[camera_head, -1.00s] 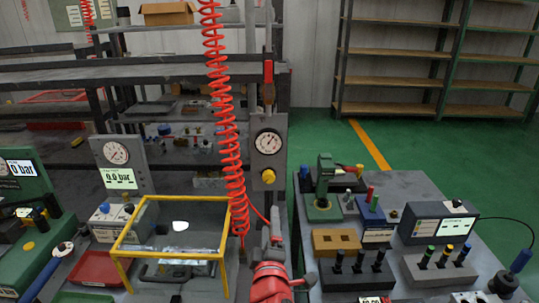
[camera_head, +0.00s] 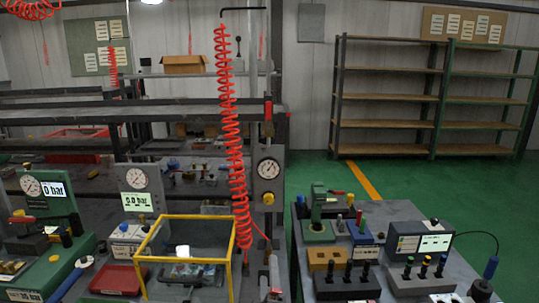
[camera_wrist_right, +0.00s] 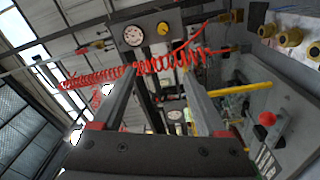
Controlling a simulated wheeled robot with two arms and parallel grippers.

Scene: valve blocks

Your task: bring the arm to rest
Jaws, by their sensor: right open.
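The red coiled hose (camera_wrist_right: 150,66) and the panel with a round gauge (camera_wrist_right: 145,30) lie beyond the fingers there. My left gripper is not in view.
A right-hand bench (camera_head: 455,285) carries several valve blocks and a display box (camera_head: 420,240). A red tray (camera_head: 118,279) lies at left. Open green floor (camera_head: 430,185) lies behind.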

